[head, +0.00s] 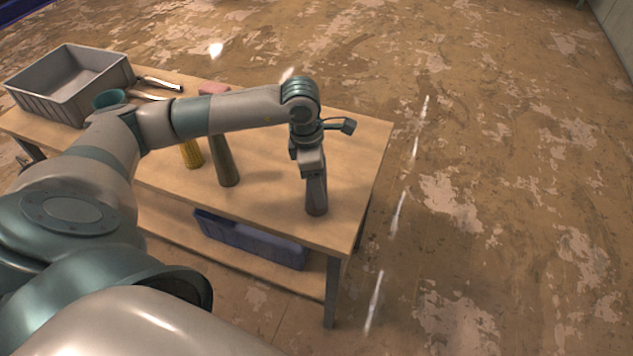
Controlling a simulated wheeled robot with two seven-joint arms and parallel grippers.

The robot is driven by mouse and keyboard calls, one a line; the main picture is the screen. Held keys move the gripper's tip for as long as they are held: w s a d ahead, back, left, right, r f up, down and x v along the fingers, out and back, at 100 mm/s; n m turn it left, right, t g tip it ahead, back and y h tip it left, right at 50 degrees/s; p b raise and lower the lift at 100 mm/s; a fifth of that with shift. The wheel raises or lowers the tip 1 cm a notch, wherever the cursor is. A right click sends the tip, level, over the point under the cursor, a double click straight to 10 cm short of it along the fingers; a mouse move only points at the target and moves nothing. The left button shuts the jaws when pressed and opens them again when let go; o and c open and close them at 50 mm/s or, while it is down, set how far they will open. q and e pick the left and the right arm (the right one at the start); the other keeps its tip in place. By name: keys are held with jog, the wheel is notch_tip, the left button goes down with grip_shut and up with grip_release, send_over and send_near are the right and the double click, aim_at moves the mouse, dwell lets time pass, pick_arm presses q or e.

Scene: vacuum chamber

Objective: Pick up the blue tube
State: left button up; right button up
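My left gripper (314,180) points down over the right end of the wooden table (362,150). A grey upright shape, perhaps fingers or a slim tube between them, reaches close to the tabletop; I cannot tell which, nor whether the gripper is open or shut. No clearly blue tube shows. A dark olive tube-like object (225,166) stands left of the gripper, its top hidden behind my arm. A teal round cup-like thing (108,98) is near the grey bin. My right gripper is not in view.
A grey bin (58,103) stands at the table's left end, with tools (160,84) beside it. A yellow object (191,153) and a pink block (213,88) are partly hidden by my arm. A blue-purple bin (250,241) is on the lower shelf. The floor at right is clear.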

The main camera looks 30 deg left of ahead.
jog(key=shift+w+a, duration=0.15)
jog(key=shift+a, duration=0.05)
pick_arm(q)
jog(key=c, duration=1.2)
jog(key=shift+o, duration=0.2)
